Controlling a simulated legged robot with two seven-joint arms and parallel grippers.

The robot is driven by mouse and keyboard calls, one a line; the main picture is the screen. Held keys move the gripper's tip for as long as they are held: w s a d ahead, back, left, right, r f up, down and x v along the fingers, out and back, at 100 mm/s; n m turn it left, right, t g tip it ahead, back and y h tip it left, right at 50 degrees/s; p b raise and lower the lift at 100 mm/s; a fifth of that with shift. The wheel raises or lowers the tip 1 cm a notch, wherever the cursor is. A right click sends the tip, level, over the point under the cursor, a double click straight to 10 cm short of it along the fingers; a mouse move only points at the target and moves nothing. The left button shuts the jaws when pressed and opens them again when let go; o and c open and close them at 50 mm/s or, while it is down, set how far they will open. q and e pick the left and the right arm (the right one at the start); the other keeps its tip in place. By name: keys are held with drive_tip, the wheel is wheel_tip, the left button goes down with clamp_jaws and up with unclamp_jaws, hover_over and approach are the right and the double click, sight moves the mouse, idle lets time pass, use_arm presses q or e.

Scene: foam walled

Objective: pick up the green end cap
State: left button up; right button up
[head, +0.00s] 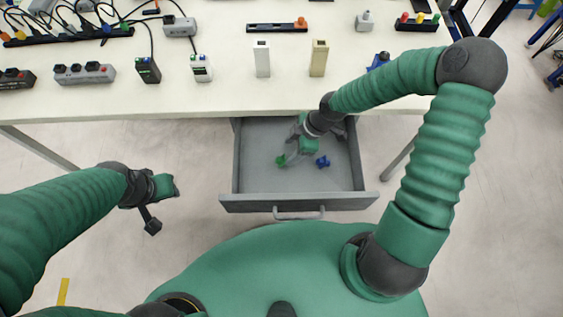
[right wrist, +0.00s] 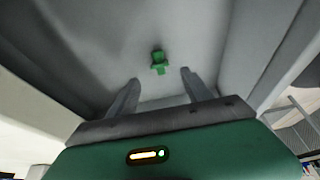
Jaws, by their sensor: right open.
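The green end cap (head: 281,161) lies on the floor of the open grey drawer (head: 254,183), toward its left side. It also shows in the right wrist view (right wrist: 158,62), ahead of my fingertips and roughly between their lines. My right gripper (head: 292,156) reaches down into the drawer, close to the green end cap. In the right wrist view its two fingers (right wrist: 160,77) stand apart with nothing between them. My left gripper (head: 156,222) hangs left of the drawer over the floor; its jaws are too unclear to read.
A blue part (head: 323,161) lies in the drawer to the right of the green end cap. The drawer walls stand close around my right gripper. The white table (head: 220,98) above holds power strips, cables and several small blocks.

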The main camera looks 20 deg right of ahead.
sight(285, 158)
drive_tip(key=shift+x, duration=1.25)
drive_tip(key=b+x, duration=0.1)
drive_tip(key=x, duration=0.4)
drive_tip(key=shift+s+d+b, duration=0.1)
drive_tip(key=shift+d+b, duration=0.15)
drive_tip(key=shift+b, duration=0.15)
drive_tip(key=shift+f, duration=0.1)
drive_tip(key=shift+c, duration=0.5)
drive_tip(key=shift+c, duration=1.1)
clamp_jaws()
